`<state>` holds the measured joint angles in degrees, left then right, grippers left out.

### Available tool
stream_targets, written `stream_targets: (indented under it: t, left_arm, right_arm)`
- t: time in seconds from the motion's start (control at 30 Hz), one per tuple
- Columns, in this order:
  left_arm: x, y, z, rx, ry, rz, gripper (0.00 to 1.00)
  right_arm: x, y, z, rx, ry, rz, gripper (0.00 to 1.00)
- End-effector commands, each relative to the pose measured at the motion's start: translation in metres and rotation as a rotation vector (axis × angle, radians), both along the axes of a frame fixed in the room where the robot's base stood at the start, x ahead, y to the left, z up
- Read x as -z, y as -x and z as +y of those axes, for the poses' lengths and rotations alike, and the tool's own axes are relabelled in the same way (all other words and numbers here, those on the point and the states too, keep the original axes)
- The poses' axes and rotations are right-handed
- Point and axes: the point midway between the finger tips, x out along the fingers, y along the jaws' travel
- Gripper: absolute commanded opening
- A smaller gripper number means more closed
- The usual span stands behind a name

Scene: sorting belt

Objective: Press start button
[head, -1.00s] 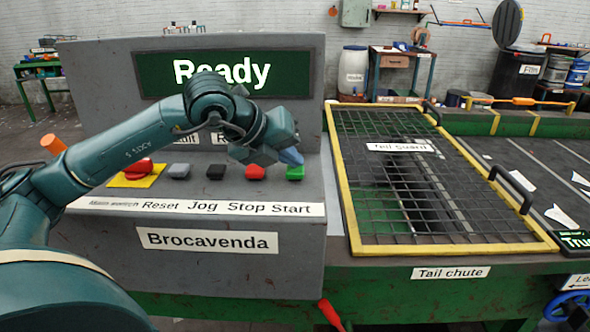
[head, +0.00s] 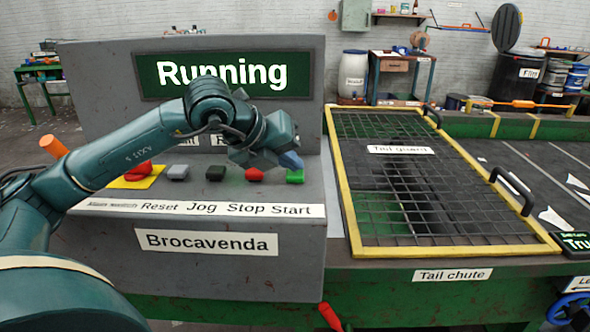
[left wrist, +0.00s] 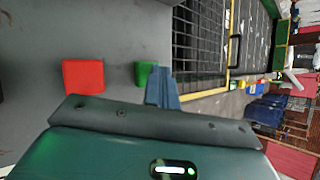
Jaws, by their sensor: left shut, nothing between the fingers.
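The green start button (head: 295,177) is at the right end of a row on the grey console (head: 200,265), above the label word Start. My left gripper (head: 291,161) is shut and empty, its blue fingertips right over the green button. I cannot tell whether they touch it. In the left wrist view the green button (left wrist: 146,73) is partly hidden behind the blue fingertips (left wrist: 162,88). The display (head: 225,76) reads "Running". My right gripper is not in view.
The red stop button (head: 254,174) is just left of the green one, then black Jog (head: 215,173), grey Reset (head: 178,172) and the red main switch (head: 138,171) on yellow. A yellow-framed mesh guard (head: 420,190) lies to the right.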

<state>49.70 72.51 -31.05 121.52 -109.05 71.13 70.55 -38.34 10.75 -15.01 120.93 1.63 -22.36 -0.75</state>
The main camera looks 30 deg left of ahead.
Motion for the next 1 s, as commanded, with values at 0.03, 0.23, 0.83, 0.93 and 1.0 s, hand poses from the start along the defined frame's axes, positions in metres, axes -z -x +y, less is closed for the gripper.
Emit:
stream_targets:
  t: [0.03,0.23,0.83,0.93,1.0]
  left_arm:
    - [-0.001,0.000,-0.001,0.002,0.000,0.004,0.00]
    - [-0.012,0.000,-0.001,0.002,0.001,0.002,0.00]
    - [-0.027,0.000,0.000,0.001,0.001,-0.001,0.00]
    - [-0.037,0.000,-0.001,0.001,0.001,-0.001,0.00]
    - [-0.045,0.000,-0.001,0.001,0.001,-0.001,0.00]
  right_arm:
    - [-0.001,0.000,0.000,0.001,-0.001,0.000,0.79]
    - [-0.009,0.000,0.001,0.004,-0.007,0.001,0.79]
    - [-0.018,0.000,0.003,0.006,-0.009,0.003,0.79]
    - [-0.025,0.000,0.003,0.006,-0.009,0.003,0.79]
    - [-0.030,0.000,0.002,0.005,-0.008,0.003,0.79]
